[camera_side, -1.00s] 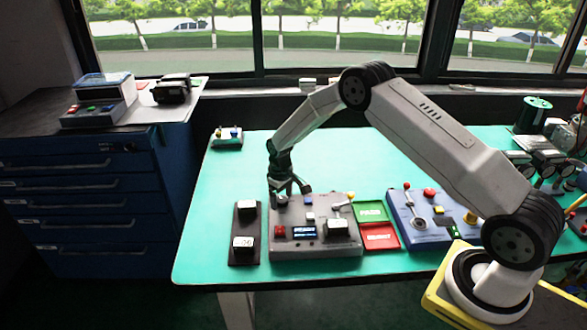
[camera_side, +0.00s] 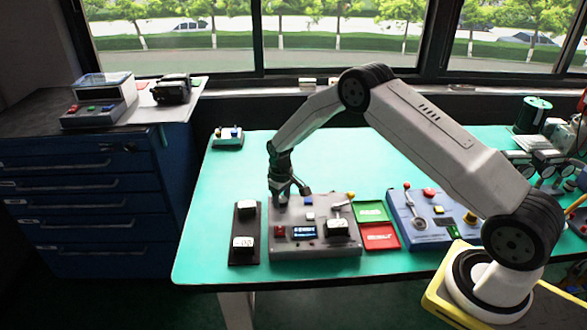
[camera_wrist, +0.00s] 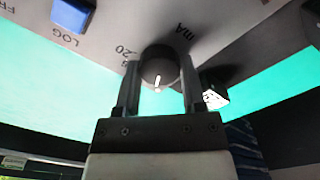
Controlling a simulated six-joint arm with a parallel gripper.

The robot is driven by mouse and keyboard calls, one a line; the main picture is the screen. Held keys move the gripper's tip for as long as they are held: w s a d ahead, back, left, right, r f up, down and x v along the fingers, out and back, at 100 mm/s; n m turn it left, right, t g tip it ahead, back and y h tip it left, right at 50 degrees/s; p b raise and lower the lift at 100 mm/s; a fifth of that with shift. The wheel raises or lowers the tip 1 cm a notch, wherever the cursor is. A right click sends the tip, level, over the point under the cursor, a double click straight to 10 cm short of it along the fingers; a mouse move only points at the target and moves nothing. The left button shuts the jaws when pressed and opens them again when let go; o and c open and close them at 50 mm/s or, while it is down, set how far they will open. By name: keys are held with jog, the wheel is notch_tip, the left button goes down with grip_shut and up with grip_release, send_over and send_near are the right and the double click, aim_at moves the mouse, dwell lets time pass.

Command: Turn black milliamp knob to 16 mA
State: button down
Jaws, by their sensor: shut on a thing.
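The black milliamp knob (camera_wrist: 158,66) shows in the wrist view, with a white pointer mark on it directed toward the gripper's palm. The printing "mA" and "20" is beside it on the grey panel. My gripper (camera_wrist: 160,88) has one finger on each side of the knob and is shut on it. In the side view my gripper (camera_side: 287,192) is at the back left of the grey control box (camera_side: 313,252), and the knob is hidden by the fingers. The box has a lit blue display (camera_side: 305,232), too small to read.
A blue button (camera_wrist: 72,14) marked LOG is on the panel near the knob. A lever with a yellow tip (camera_side: 351,195) is at the box's right. A black gauge stand (camera_side: 237,259) is left; green (camera_side: 371,211) and red (camera_side: 380,236) trays are right.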

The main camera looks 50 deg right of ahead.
aim_at(282, 199)
jog(key=shift+m, duration=0.3)
jog(key=m, duration=0.5)
jog(key=shift+m, duration=0.3)
jog(key=m, duration=0.5)
jog(key=shift+d, duration=0.1)
jog(key=shift+c, duration=0.9)
grip_release()
jog(key=shift+r, duration=3.95)
